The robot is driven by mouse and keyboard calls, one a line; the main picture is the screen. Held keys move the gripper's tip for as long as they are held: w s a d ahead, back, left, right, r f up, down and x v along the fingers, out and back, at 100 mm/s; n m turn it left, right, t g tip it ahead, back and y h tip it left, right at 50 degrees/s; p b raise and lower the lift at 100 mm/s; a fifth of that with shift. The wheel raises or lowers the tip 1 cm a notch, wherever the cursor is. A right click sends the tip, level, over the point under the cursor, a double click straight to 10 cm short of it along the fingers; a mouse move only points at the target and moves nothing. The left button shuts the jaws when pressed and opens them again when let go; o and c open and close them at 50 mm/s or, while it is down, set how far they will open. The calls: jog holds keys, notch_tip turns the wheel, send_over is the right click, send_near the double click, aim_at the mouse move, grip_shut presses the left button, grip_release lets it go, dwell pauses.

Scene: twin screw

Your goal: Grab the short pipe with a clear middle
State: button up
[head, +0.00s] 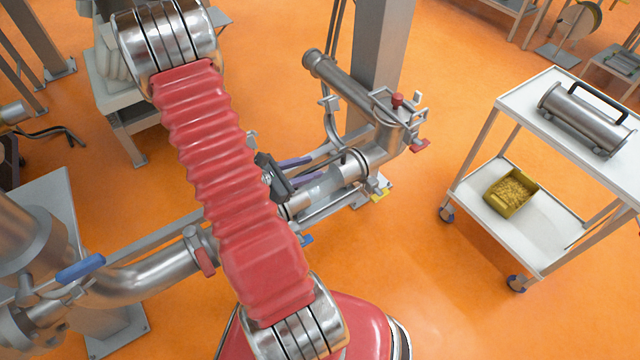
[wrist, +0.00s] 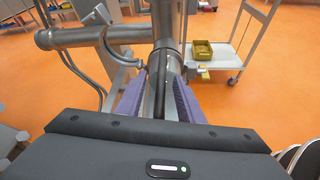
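The short pipe (head: 312,192) sits in the pipe line in the head view, between metal pipe ends. Its middle looks pale and shiny; my arm and gripper hide part of it. My gripper (head: 308,170) is just above it, with two purple fingers pointing right toward the line's end. In the wrist view, the fingers of my gripper (wrist: 158,90) stand apart, one on each side of a grey pipe section. I cannot tell whether they touch it or how deep they reach.
A grey post (head: 380,60) stands behind the line. A side pipe (head: 345,85) and a red-knobbed valve (head: 397,100) are near its end. A white cart (head: 530,225) at right holds a handled metal cylinder (head: 585,118) and a yellow bin (head: 510,193). Orange floor is open between.

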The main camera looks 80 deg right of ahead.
aim_at(314, 168)
jog(key=shift+x, duration=2.1)
jog(key=shift+a, duration=0.15)
jog(key=shift+c, duration=0.4)
grip_shut()
